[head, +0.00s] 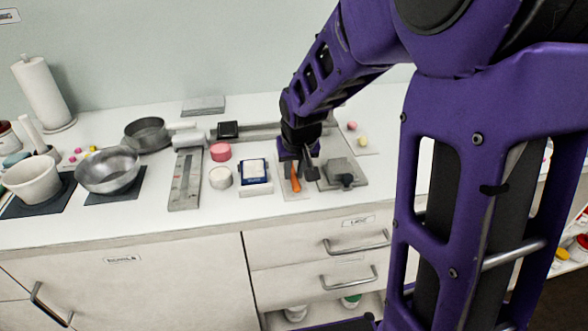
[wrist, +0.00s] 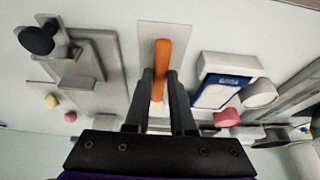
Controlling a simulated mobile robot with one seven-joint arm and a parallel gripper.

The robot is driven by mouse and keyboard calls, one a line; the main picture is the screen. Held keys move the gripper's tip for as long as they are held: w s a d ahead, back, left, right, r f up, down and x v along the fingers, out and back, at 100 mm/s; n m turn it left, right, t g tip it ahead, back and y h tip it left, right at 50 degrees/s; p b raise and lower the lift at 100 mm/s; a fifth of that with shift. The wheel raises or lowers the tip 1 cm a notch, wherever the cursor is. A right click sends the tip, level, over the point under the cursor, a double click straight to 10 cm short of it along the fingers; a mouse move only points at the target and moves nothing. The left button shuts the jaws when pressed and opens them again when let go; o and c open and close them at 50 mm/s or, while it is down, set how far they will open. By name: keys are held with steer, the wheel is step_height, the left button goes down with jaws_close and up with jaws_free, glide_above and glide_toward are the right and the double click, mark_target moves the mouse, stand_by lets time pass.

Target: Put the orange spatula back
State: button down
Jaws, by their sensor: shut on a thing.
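The orange spatula (head: 295,182) is at my gripper (head: 298,168) over the counter, in the middle of the head view. In the wrist view the orange spatula (wrist: 162,66) stands out between the two dark fingers of my gripper (wrist: 160,78), which are shut on it. I cannot tell whether the spatula touches the mat.
A grey block with a dark knob (head: 345,180) stands close right of my gripper. The counter's front strip is clear.

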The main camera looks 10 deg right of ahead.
stand_by(0.3)
steer(key=c, duration=0.7)
jaws_free()
